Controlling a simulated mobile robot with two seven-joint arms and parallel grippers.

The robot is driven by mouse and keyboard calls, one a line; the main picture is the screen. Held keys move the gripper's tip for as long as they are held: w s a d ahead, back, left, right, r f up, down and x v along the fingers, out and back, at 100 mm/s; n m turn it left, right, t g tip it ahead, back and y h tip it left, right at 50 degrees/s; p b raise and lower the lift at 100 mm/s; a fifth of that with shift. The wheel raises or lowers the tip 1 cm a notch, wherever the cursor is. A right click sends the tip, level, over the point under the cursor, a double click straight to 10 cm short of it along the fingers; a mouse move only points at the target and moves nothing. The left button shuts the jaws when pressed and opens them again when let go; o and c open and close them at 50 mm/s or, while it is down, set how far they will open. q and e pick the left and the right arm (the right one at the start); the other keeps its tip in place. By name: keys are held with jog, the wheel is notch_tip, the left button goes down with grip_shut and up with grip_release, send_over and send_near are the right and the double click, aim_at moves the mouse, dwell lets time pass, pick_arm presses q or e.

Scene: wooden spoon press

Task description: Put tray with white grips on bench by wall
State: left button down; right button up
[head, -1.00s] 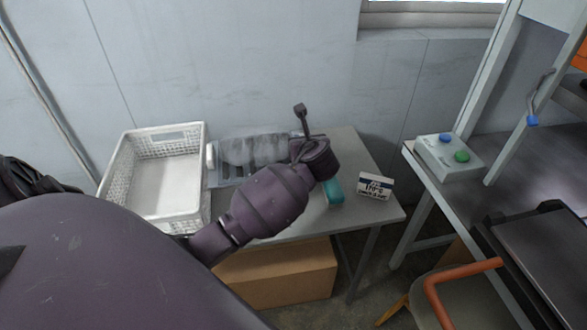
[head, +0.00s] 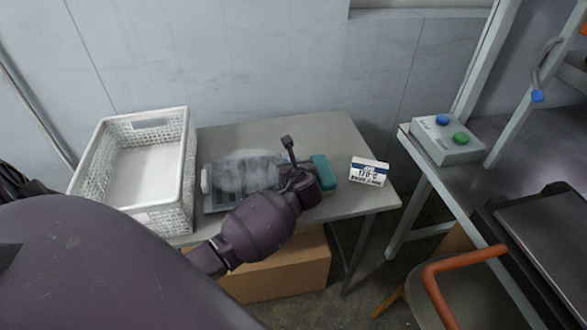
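The tray (head: 225,194) is grey and slatted, with a white grip (head: 205,179) at its left end. Cloudy, translucent pieces lie on it. It appears to lie on the grey bench (head: 290,132) by the wall, right of the white basket. My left gripper (head: 298,180) is at the tray's right end and hides that end and any grip there. Its fingers cannot be made out, so I cannot tell whether they are shut on the tray. My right gripper is not in view.
The white basket (head: 188,165) stands at the bench's left end, close to the tray. A teal block (head: 323,172) sits just right of my gripper, and a small sign (head: 369,171) farther right. The bench's back strip is clear. A button box (head: 445,143) stands on the right-hand table.

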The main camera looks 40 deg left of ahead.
pick_arm(q)
jog(key=shift+f, duration=0.45)
jog(key=shift+r, duration=0.2)
jog(key=shift+f, duration=0.1)
jog(key=c, duration=1)
grip_release()
jog(key=shift+f, duration=0.1)
jog(key=shift+c, duration=0.2)
